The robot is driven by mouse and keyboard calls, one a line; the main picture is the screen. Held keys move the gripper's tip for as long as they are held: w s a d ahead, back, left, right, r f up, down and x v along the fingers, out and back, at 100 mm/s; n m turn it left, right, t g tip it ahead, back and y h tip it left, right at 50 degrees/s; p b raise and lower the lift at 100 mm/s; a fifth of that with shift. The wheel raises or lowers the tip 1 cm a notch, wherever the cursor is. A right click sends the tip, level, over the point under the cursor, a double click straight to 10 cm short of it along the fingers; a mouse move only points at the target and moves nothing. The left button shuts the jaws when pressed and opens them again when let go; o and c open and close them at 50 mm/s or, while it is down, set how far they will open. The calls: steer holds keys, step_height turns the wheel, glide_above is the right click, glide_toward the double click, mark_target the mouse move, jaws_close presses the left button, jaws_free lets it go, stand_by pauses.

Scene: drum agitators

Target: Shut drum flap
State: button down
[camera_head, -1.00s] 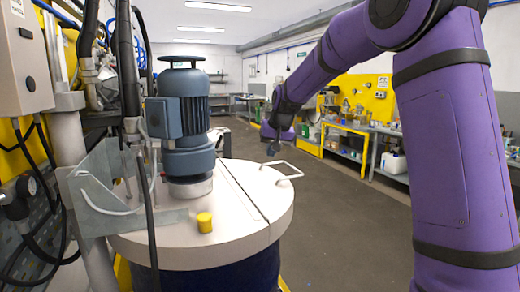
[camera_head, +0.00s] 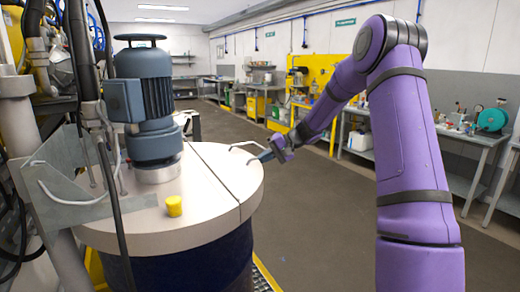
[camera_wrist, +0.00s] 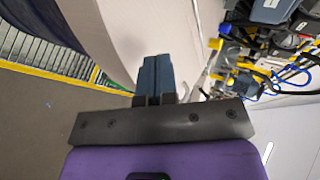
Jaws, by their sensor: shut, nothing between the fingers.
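The drum (camera_head: 185,262) is dark blue with a round cream lid. A seam runs across the lid. The drum flap (camera_head: 222,172) is the part right of the seam; it lies flat, level with the fixed part (camera_head: 125,220). A white bar handle (camera_head: 243,145) stands on the flap near its far right edge. My gripper (camera_head: 263,157) is at the right end of this handle, just beyond the rim. In the wrist view its blue-grey fingers (camera_wrist: 155,75) are together and hold nothing. I cannot tell whether the fingers touch the handle.
A blue-grey motor (camera_head: 148,100) stands on the fixed lid part, with a yellow cap (camera_head: 174,206) in front. Pipes, cables and a metal bracket (camera_head: 65,185) crowd the left. Workbenches (camera_head: 470,150) line the right wall. The grey floor (camera_head: 320,215) between is clear.

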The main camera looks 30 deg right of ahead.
steer(key=shift+d+f+m+y, duration=0.15)
steer(key=shift+f+y, duration=0.4)
steer(key=shift+f, duration=0.3)
steer(key=shift+d+f+m+y, duration=0.15)
steer(key=shift+f+y, duration=0.4)
steer(key=shift+f, duration=0.25)
steer(key=shift+f, duration=0.1)
steer(key=s+d+r, duration=0.4)
steer(key=d+r, duration=0.4)
steer(key=shift+d, duration=0.15)
steer(key=shift+r, duration=0.15)
